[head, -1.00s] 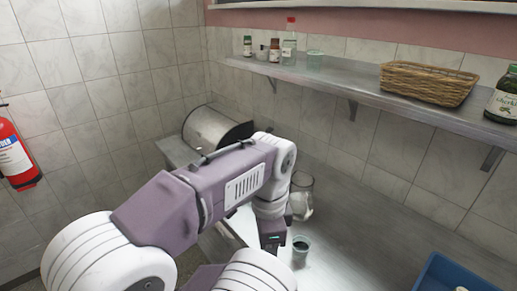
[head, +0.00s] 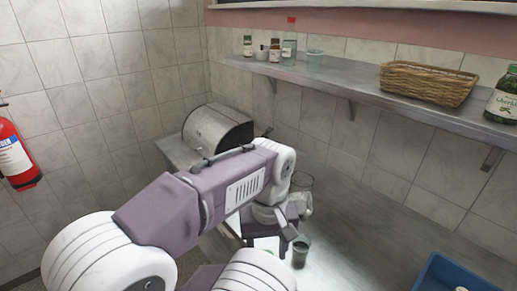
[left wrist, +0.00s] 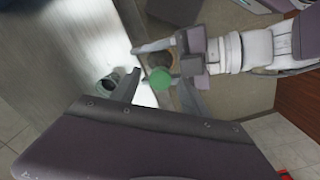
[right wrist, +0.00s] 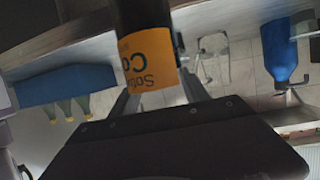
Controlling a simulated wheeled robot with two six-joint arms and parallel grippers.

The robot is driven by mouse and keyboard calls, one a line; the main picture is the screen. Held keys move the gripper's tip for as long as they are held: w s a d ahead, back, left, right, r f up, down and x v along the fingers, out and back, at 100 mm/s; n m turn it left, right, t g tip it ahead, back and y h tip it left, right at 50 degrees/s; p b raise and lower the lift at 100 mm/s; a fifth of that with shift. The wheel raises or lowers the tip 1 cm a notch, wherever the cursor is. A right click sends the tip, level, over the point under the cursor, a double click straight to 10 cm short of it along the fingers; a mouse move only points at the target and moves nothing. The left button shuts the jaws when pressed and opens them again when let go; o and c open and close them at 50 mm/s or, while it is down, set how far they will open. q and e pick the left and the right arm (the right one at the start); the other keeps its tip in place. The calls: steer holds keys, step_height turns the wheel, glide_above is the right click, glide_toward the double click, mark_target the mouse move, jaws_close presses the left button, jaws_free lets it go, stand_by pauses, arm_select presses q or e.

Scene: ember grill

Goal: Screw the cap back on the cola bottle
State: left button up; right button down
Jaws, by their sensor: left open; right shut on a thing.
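The cola bottle (right wrist: 150,60), dark with an orange label, is held between the fingers of my right gripper (right wrist: 155,95). In the left wrist view its brown body (left wrist: 158,57) shows end-on between my right gripper's fingers. A round green cap (left wrist: 160,78) shows over the bottle's end; I cannot tell whether it is seated or only resting there. My left gripper (head: 268,238) is open, its fingers apart on either side of the cap in the left wrist view.
A small dark green cup (head: 300,252) stands on the counter close to my left fingers, with a glass jug (head: 302,203) behind. A metal bin (head: 217,130) is at back left, a blue crate (head: 440,275) at lower right.

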arm_select(q)
steer(key=n, duration=0.6)
steer(key=shift+n, duration=0.3)
step_height(320, 180, up, 8)
steer(key=shift+s+a+f, duration=0.15)
steer(key=shift+f, duration=0.05)
steer(key=shift+m, duration=0.7)
steer(key=shift+f, duration=0.1)
